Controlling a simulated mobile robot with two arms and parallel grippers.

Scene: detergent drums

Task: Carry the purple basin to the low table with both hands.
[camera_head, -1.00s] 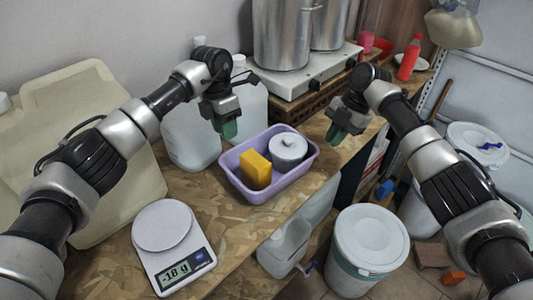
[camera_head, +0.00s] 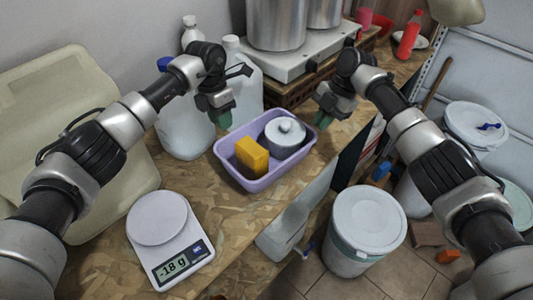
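The purple basin (camera_head: 281,172) stands upright on the wood-chip board worktop (camera_head: 205,178). Inside it are a yellow block (camera_head: 251,156) and a lidded grey pot (camera_head: 285,138). My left gripper (camera_head: 223,121) is at the basin's back left rim, its green fingertips pointing down. My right gripper (camera_head: 322,121) is at the basin's right end, fingertips close to the rim. I cannot tell whether either touches the rim, or whether the fingers are open or shut. I cannot make out a low table in this view.
A scale (camera_head: 160,222) reading -18 g stands front left. Pale jugs (camera_head: 184,128) are behind the basin, and a stove with metal pots (camera_head: 290,58) is at the back. Below the worktop's right edge are a white drum (camera_head: 367,222) and a jug (camera_head: 280,235).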

